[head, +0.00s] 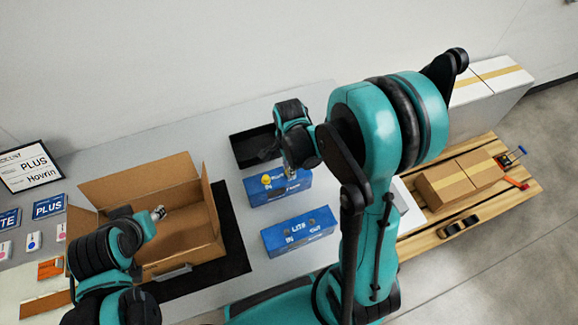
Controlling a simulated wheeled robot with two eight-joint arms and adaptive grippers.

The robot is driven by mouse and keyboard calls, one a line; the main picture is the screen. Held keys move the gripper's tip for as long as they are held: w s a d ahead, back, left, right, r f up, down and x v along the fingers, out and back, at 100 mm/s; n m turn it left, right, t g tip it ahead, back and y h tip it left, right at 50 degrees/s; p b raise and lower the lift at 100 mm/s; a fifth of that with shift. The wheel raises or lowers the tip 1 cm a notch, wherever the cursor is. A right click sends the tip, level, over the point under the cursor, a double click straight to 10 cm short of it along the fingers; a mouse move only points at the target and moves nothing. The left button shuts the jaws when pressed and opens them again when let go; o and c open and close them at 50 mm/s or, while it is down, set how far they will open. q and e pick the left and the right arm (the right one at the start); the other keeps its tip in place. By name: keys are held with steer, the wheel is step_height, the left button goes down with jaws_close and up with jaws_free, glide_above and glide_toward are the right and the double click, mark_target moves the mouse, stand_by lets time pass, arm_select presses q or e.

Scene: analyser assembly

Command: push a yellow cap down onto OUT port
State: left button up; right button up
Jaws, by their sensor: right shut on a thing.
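A blue analyser box (262,195) stands on the grey table, with white lettering on its front. A yellow cap (266,180) sits at its left, by the IN marking. My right gripper (290,172) points down over the right part of this box and is shut; what it holds is almost hidden by the gripper and cannot be made out clearly. The OUT port is hidden under it. A second blue box (299,234), marked LITE, IN and OUT, stands nearer with no yellow cap seen on it. My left gripper (159,213) is over the open carton; its jaws are too small to read.
An open cardboard carton (190,237) stands on a black mat (235,255) at the left. A black tray (252,148) lies behind the blue box. Label cards (48,206) and a framed sign (30,166) are far left. A wooden pallet (505,203) with cartons is at the right.

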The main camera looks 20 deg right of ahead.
steer(key=o, duration=0.8)
steer(key=shift+r, duration=0.1)
steer(key=shift+r+p, duration=2.65)
steer(key=shift+r, duration=0.8)
